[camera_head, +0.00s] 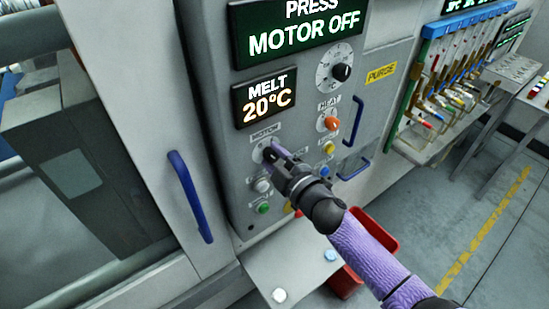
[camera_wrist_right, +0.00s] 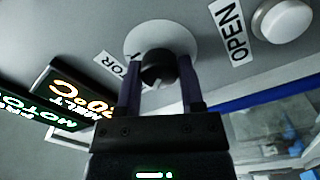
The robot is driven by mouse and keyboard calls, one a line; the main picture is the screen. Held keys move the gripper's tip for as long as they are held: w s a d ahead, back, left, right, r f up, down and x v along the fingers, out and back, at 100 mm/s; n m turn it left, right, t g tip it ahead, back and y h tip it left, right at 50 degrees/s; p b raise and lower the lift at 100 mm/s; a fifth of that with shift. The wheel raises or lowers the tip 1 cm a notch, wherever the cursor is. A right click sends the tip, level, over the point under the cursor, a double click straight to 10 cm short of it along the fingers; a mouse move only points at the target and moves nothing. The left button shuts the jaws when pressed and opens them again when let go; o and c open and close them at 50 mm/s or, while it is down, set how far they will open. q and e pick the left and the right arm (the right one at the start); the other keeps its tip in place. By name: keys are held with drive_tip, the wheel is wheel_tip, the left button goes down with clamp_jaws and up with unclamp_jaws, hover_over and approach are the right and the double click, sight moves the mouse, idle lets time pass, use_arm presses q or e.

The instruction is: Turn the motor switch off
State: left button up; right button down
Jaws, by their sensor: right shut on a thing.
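The motor switch is a black knob (camera_wrist_right: 158,68) on a round pale plate (camera_wrist_right: 165,38) on the grey control panel. In the head view it sits under the MOTOR label (camera_head: 265,132) and is mostly hidden by my gripper. My right gripper (camera_head: 271,153) is at the panel, its two fingers on either side of the knob and shut on it. The upper display (camera_head: 304,38) reads PRESS MOTOR OFF. My left gripper is not in view.
The MELT display (camera_head: 264,101) reads 20°C. An orange HEAT knob (camera_head: 332,123), a black dial (camera_head: 342,72) and several buttons are near. Blue handles (camera_head: 190,196) stick out beside the panel. A red bin (camera_head: 346,283) is below.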

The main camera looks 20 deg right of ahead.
idle(0.4)
drive_tip(key=shift+c, duration=1)
unclamp_jaws()
drive_tip(key=b+v, duration=0.1)
drive_tip(key=v, duration=0.9)
